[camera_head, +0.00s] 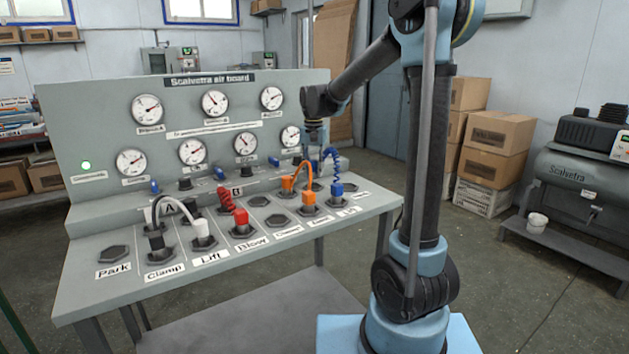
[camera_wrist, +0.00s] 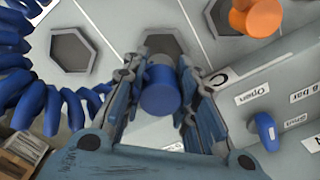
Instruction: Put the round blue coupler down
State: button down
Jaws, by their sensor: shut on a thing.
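My gripper (camera_head: 315,160) is over the back right part of the sloping board, pointing down. In the wrist view its fingers (camera_wrist: 160,92) are closed around the round blue coupler (camera_wrist: 160,95). A dark hexagonal socket (camera_wrist: 162,44) lies just beyond the coupler; whether the coupler touches the board I cannot tell. A coiled blue hose (camera_wrist: 45,105) loops at the left of the wrist view. In the head view the blue hose (camera_head: 331,158) runs down to a blue end (camera_head: 337,190) in a front-row socket. The held coupler is mostly hidden in the head view.
An orange coupler (camera_wrist: 258,16) with its hose (camera_head: 291,172) stands close to my gripper. A bare hexagonal socket (camera_wrist: 75,48) lies beside it. Red (camera_head: 241,217) and white (camera_head: 201,229) couplers stand further left. A gauge panel (camera_head: 200,120) rises behind.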

aim_at(313, 177)
jog(key=shift+f, duration=1.8)
jog(key=shift+f, duration=0.1)
jog(key=c, duration=1.3)
grip_release()
jog(key=shift+a, duration=0.1)
